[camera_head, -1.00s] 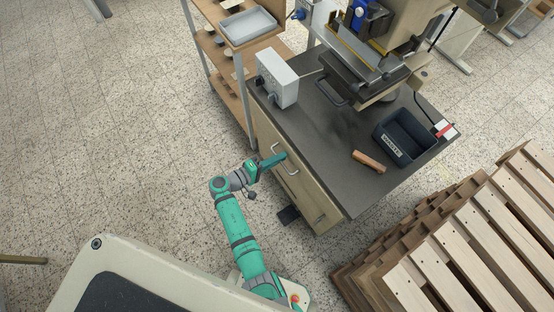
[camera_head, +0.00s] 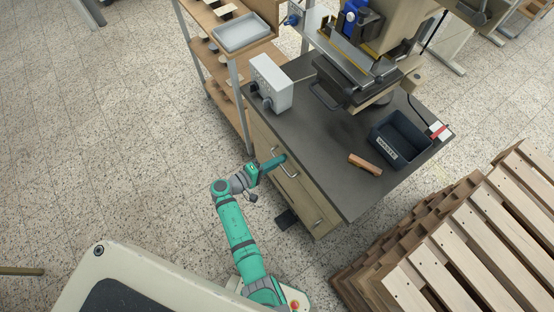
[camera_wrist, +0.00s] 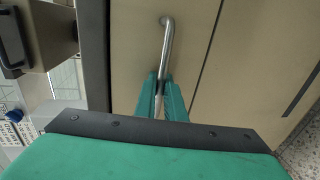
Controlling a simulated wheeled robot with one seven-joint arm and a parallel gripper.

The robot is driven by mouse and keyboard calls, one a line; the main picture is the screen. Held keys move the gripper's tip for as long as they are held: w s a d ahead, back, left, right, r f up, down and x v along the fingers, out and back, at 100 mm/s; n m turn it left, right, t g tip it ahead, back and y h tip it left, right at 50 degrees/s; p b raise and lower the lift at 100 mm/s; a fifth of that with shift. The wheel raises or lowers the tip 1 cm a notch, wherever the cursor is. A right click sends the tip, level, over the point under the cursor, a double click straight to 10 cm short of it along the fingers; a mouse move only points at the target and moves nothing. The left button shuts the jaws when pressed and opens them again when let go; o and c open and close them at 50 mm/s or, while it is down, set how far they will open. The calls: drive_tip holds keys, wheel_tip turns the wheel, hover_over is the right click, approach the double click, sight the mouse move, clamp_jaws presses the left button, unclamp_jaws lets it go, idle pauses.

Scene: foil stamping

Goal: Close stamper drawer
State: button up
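The stamper bench is a tan cabinet with a dark grey top (camera_head: 320,150). Its drawer front (camera_head: 296,192) faces my arm and carries a silver bar handle (camera_head: 288,172). My gripper (camera_head: 283,158) is at this handle. In the wrist view, my two green fingers (camera_wrist: 161,84) stand close on either side of the silver bar handle (camera_wrist: 167,42), against the tan front (camera_wrist: 190,35). The gripper looks shut on the bar. The drawer front looks close to flush with the cabinet; any small gap is hard to tell. The press (camera_head: 365,45) stands on the bench.
A grey control box (camera_head: 271,80), a dark bin (camera_head: 400,138) and a copper-coloured roll (camera_head: 364,164) are on the bench top. A shelf rack (camera_head: 215,60) stands to the left. Stacked wooden pallets (camera_head: 470,240) fill the lower right. The floor left of my arm is clear.

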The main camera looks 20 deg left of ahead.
drive_tip(key=v, duration=1)
drive_tip(key=shift+s+a, duration=0.15)
drive_tip(key=shift+s, duration=0.25)
drive_tip(key=shift+a, duration=0.1)
drive_tip(key=shift+f, duration=0.15)
drive_tip(key=s+d+f+g+y, duration=0.4)
drive_tip(key=s+d+f+y, duration=0.1)
drive_tip(key=s+d+f, duration=0.55)
drive_tip(key=s+d+r+m+y, duration=0.3)
drive_tip(key=s+m+y, duration=0.1)
drive_tip(key=s, duration=0.2)
drive_tip(key=s+d+r+m+t, duration=0.2)
drive_tip(key=d+r, duration=0.1)
drive_tip(key=r, duration=0.6)
drive_tip(key=s+d+r+m+t, duration=0.1)
drive_tip(key=d+r+m+t, duration=0.1)
drive_tip(key=r, duration=0.8)
drive_tip(key=s+d+r+m+t, duration=0.2)
drive_tip(key=d+r+m, duration=0.1)
drive_tip(key=r, duration=0.7)
drive_tip(key=shift+s+d+r+h, duration=0.25)
drive_tip(key=shift+s+d+h, duration=0.05)
drive_tip(key=shift+s+d, duration=0.1)
